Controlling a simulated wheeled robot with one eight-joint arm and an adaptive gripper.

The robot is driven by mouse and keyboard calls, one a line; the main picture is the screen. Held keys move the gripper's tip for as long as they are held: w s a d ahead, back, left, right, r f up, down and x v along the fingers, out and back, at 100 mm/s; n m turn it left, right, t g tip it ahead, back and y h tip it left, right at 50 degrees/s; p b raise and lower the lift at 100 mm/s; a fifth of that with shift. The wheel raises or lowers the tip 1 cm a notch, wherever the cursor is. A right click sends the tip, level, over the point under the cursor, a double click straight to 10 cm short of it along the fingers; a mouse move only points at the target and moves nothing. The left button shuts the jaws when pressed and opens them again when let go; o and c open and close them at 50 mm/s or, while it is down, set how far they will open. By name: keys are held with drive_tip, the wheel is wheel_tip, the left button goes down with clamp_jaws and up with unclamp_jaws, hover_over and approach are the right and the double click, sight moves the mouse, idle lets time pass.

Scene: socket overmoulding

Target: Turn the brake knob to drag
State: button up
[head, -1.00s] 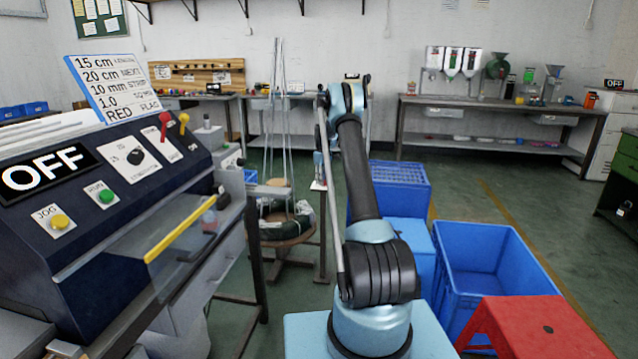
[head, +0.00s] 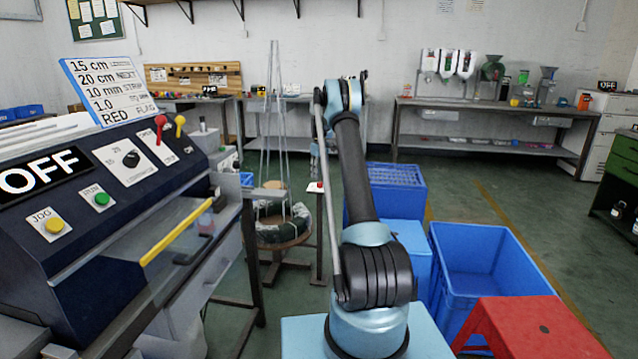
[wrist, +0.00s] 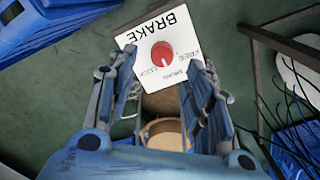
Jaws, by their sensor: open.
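The brake plate (wrist: 158,82) is a white square with BRAKE, FREE, LOCK and DRAG printed on it. Its round red knob (wrist: 163,54) carries a pale mark on its lower side in the wrist view; I cannot tell surely which word it points at. My gripper (wrist: 163,64) is open and empty, one finger to each side of the knob in the picture. Contact with the knob is not visible. In the head view the plate (head: 313,187) and small red knob (head: 320,184) sit on a post left of my arm; my gripper is mostly hidden there.
A coil stand (head: 283,232) with upright rods is left of the post. The dark machine (head: 110,215) with its OFF display fills the left. Blue crates (head: 485,262) and a red stool (head: 535,328) stand right of my arm. Green floor lies open behind.

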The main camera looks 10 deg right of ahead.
wheel_tip(320, 180, up, 6)
drive_tip(key=shift+r, duration=0.25)
drive_tip(key=shift+w, duration=0.1)
